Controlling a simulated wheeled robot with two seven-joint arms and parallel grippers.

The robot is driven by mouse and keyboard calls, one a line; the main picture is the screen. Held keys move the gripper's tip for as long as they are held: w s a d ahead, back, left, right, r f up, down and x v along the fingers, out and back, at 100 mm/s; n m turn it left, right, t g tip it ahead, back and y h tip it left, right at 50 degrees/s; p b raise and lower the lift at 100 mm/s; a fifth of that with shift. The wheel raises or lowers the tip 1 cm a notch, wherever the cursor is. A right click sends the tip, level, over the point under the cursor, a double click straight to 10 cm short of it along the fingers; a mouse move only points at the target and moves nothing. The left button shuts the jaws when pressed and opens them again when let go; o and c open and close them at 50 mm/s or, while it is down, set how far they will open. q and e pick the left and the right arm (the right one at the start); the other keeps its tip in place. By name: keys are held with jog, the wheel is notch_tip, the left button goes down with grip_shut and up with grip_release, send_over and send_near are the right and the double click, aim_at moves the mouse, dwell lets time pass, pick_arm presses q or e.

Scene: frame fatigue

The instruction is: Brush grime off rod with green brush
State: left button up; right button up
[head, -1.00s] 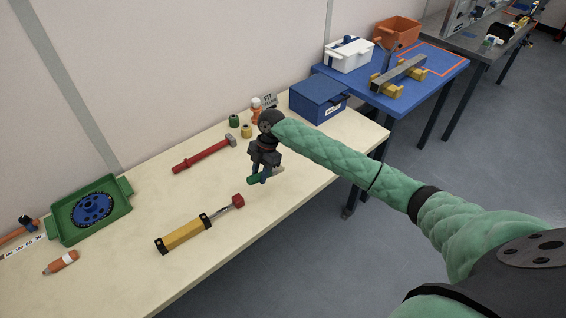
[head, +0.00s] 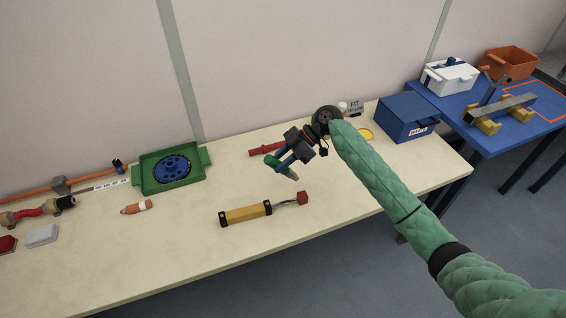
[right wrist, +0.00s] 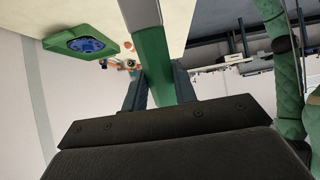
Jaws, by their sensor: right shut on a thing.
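My right gripper (head: 286,160) is shut on the green brush (head: 271,160) and holds it above the table, behind the cylinder. In the right wrist view, the brush's green handle (right wrist: 153,58) sits between the two fingers and its far end runs out of the picture. The yellow cylinder (head: 245,214) lies on the table with black bands. The rod looks greyish and dark in places; the grime is too small to tell apart. The brush and rod are apart. My left gripper is not in view.
A green tray (head: 194,181) with a blue disc (head: 172,169) stands at the back left. An orange-and-white bottle-like item (head: 137,207) lies in front of it. A red-handled tool (head: 268,149) is partly hidden behind my gripper. A blue box (head: 402,119) stands at right. The table's front is clear.

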jog(key=shift+f+y, duration=0.15)
jog(key=shift+y, duration=0.15)
jog(key=shift+f+b, duration=0.75)
jog(key=shift+f, duration=1.6)
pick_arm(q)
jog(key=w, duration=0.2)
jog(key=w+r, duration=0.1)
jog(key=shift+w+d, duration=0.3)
